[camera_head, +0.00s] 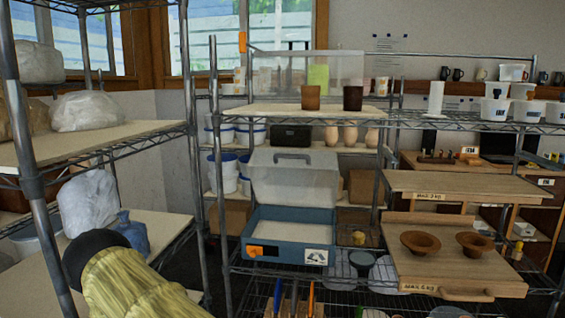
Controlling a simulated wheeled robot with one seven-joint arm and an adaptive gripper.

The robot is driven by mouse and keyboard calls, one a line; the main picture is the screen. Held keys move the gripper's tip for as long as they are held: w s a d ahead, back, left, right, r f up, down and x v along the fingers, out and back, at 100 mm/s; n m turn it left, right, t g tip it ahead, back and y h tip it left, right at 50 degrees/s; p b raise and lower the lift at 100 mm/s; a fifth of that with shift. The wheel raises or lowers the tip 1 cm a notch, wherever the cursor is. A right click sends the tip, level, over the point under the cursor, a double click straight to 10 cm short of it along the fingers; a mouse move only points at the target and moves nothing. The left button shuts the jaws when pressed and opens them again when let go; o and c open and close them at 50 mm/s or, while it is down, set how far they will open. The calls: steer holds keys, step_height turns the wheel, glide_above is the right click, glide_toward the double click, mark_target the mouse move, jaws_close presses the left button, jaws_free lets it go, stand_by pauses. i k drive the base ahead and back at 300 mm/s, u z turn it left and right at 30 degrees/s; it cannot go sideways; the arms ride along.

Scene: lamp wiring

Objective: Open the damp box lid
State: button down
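The damp box (292,256) is a blue, shallow box on the wire rack in the middle of the view. It has an orange latch piece (254,251) and a white picture label (317,257) on its front. Its pale translucent lid (293,187), with a grey handle (293,156), stands raised and tilted back at the rear of the box. The box looks open, with a pale inside showing. Whether the lid rests against anything behind it I cannot tell. My gripper is not in view.
A board with two brown cups (353,98) is on the shelf above the box. To the right, two brown bowls (420,243) sit on a wooden board (455,270). A left rack (90,145) holds wrapped lumps. Upright rack posts (217,160) stand beside the box.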

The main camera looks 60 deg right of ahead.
mark_target(298, 157)
steer(key=z, duration=0.5)
steer(key=i, duration=0.75)
steer(key=z, duration=0.75)
